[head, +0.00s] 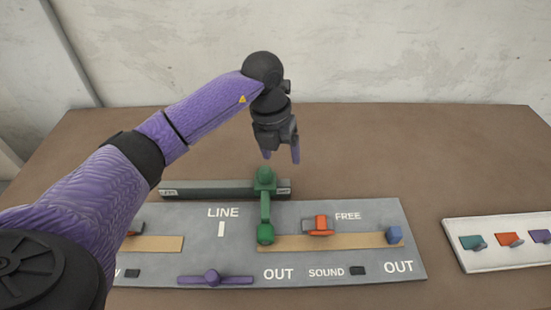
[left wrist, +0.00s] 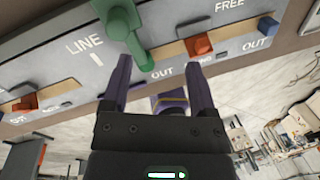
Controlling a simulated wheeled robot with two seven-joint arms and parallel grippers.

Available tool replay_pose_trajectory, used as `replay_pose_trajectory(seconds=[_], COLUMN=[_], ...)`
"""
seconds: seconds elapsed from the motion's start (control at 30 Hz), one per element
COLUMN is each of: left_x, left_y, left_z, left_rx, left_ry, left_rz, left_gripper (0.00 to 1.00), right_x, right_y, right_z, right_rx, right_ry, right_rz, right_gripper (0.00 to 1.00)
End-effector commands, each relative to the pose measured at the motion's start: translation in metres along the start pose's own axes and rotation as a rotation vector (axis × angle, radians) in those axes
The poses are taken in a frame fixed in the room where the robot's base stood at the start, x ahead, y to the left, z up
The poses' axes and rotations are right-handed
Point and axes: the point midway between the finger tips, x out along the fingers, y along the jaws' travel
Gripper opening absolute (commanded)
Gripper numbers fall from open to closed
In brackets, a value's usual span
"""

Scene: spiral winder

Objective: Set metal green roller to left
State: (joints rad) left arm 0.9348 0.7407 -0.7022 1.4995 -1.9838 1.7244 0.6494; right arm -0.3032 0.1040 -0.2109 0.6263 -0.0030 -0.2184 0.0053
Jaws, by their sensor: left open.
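The green roller (head: 265,207) is a lever-like piece with a round knob at each end. It runs from a grey bar at the panel's back edge down toward the slot between LINE and FREE. It also shows at the top of the left wrist view (left wrist: 121,22). My left gripper (head: 281,155) is open and empty, pointing down above and behind the green piece, apart from it in the head view. In the left wrist view its two fingers (left wrist: 158,60) are spread, with the green piece's lower end showing beyond them. My right gripper is not in view.
The grey panel (head: 345,268) carries an orange slider (head: 319,225), a blue block (head: 394,235) and a purple lever (head: 216,279). A white panel (head: 481,262) with coloured switches lies at the right. The brown table (head: 400,150) is clear behind.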

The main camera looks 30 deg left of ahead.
Motion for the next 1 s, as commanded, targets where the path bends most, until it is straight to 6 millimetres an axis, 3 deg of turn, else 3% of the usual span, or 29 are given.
replay_pose_trajectory(seconds=[0.07, 0.17, 0.5, 0.63, 0.9, 1.0], left_x=[-0.013, -0.010, 0.066, 0.078, 0.079, 0.079], left_y=[0.026, 0.038, 0.050, 0.052, 0.052, 0.052], left_z=[0.002, 0.001, -0.002, -0.002, -0.002, -0.002], left_rx=[-0.056, -0.083, -0.076, -0.075, -0.074, -0.074], left_ry=[0.013, 0.025, 0.028, 0.026, 0.024, 0.024], left_rz=[0.126, 0.181, 0.177, 0.175, 0.174, 0.174], left_gripper=[0.75, 0.75, 0.75, 0.75, 0.75, 0.53], right_x=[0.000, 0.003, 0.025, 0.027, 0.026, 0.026], right_y=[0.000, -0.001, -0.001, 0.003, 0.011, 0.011], right_z=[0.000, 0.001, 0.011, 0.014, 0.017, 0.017], right_rx=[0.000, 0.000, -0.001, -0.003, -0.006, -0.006], right_ry=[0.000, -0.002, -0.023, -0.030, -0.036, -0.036], right_rz=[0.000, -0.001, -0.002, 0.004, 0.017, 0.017], right_gripper=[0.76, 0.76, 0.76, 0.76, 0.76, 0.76])
